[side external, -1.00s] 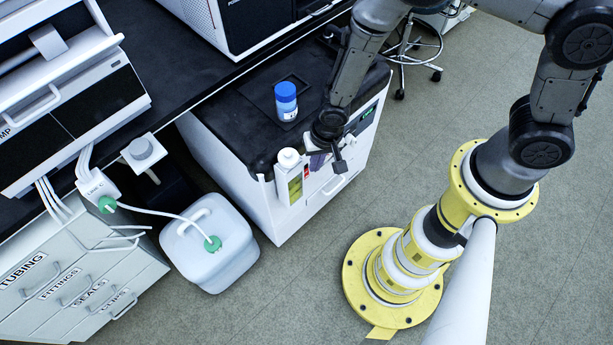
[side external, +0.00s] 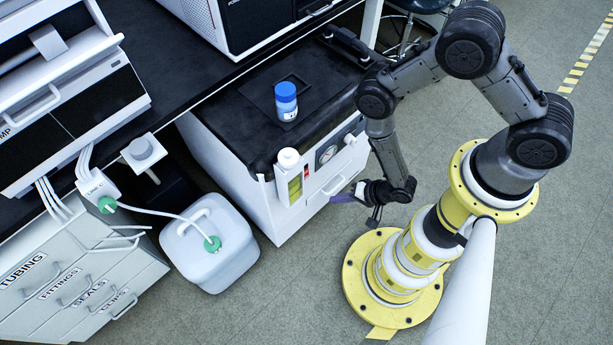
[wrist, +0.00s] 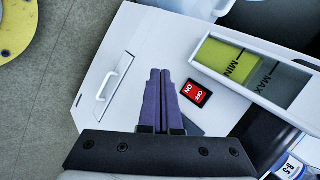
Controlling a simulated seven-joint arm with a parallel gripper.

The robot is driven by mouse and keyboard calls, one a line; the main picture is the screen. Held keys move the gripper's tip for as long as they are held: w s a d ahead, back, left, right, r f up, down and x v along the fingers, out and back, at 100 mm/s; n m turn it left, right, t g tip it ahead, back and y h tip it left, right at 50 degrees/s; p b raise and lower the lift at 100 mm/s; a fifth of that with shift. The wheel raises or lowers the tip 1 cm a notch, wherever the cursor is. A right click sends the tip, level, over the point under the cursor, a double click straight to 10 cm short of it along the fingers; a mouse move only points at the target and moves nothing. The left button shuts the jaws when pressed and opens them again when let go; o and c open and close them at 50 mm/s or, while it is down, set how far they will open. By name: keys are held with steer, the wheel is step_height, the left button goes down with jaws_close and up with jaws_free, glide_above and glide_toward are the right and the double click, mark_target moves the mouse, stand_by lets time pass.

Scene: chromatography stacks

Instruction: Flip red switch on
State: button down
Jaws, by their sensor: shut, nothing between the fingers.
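The red switch (wrist: 196,93) shows in the wrist view as a small red rocker in a black frame, marked ON and OFF. It is set in the white front panel of a cabinet, beside a level window. In the side view the red switch (side external: 306,171) is a small red spot on that front. My gripper (wrist: 160,72) has purple fingers lying together, shut and empty. In the wrist view the fingertips appear left of and above the switch. In the side view my gripper (side external: 337,198) is in front of the cabinet, right of the switch, apart from it.
The white cabinet (side external: 250,190) has a dark top with a blue-capped bottle (side external: 287,100) on it. Its front carries a level window (wrist: 240,65), a handle (wrist: 114,76) and a gauge (side external: 328,154). A white jug (side external: 207,250) stands left. Open floor lies in front.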

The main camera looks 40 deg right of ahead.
steer(key=shift+d, duration=0.1)
stand_by(0.3)
steer(key=w+f, duration=0.1)
steer(key=w, duration=0.7)
steer(key=shift+w, duration=0.35)
stand_by(1.9)
steer(key=shift+w+f, duration=0.1)
steer(key=shift+w, duration=0.3)
steer(key=shift+w, duration=0.35)
stand_by(0.5)
steer(key=shift+s, duration=0.1)
steer(key=shift+s, duration=0.7)
steer(key=shift+s+r, duration=0.2)
steer(key=shift+s, duration=1.05)
steer(key=shift+s+r, duration=0.2)
steer(key=shift+s, duration=1.05)
